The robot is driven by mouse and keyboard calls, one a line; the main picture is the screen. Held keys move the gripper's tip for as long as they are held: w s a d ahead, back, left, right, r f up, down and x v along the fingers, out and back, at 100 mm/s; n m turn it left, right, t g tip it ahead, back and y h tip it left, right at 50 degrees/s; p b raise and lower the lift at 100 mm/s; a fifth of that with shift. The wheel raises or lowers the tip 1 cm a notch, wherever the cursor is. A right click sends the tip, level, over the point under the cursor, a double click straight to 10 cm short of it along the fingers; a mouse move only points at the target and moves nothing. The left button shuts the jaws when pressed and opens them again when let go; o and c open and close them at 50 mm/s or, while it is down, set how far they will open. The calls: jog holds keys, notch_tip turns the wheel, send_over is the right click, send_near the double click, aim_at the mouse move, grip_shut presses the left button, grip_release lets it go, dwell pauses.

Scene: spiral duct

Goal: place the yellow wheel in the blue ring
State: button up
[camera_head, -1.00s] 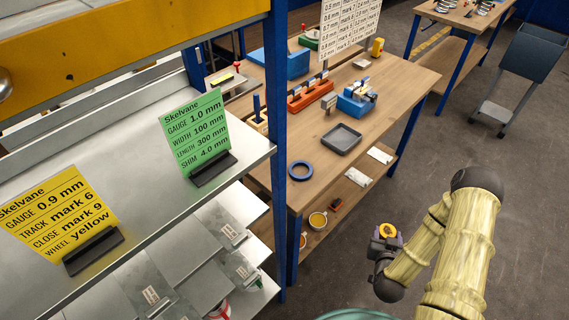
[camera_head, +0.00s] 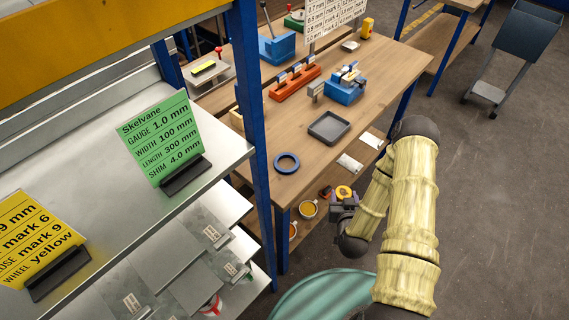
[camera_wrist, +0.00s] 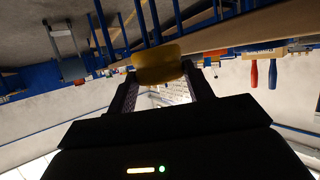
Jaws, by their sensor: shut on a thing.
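My gripper (camera_head: 343,197) is shut on the yellow wheel (camera_head: 343,191), which shows a dark centre in the head view. In the wrist view the yellow wheel (camera_wrist: 158,64) sits between the two dark fingers of my gripper (camera_wrist: 160,82). The blue ring (camera_head: 287,163) lies flat on the wooden bench top near its front left corner. Its opening looks empty. My gripper and the wheel are in front of the bench, to the right of the ring in the picture and apart from it.
A grey tray (camera_head: 329,128) lies behind the ring. An orange rack (camera_head: 295,83) and a blue block fixture (camera_head: 346,88) stand farther back on the bench. A metal shelf with a green card (camera_head: 163,136) and a yellow card (camera_head: 37,238) fills the left. Open floor lies right.

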jog(key=shift+w+a, duration=0.15)
jog(key=shift+w, duration=0.1)
jog(key=w+a+r+n+y+b, duration=0.1)
jog(key=w+a, duration=0.1)
jog(key=a, duration=0.1)
jog(key=w+a+r+n+y+b, duration=0.1)
jog(key=w+a+r+n+y, duration=0.1)
jog(key=w+a, duration=0.1)
jog(key=w+a+r+n+g+y+b, duration=0.1)
jog(key=w+a+r+y, duration=0.1)
jog(key=w+a, duration=0.1)
jog(key=shift+w+a, duration=0.15)
jog(key=shift+a, duration=0.1)
jog(key=w+a+r+n+g+y+b, duration=0.2)
jog(key=w+a+r+n+y+b, duration=0.1)
jog(key=a+r, duration=0.4)
jog(key=shift+w+a+n+y, duration=0.2)
jog(key=shift+a+n+y, duration=0.2)
jog(key=shift+a+n, duration=0.25)
jog(key=shift+a+f+p, duration=0.1)
jog(key=shift+f+p, duration=0.6)
jog(key=shift+f, duration=2.2)
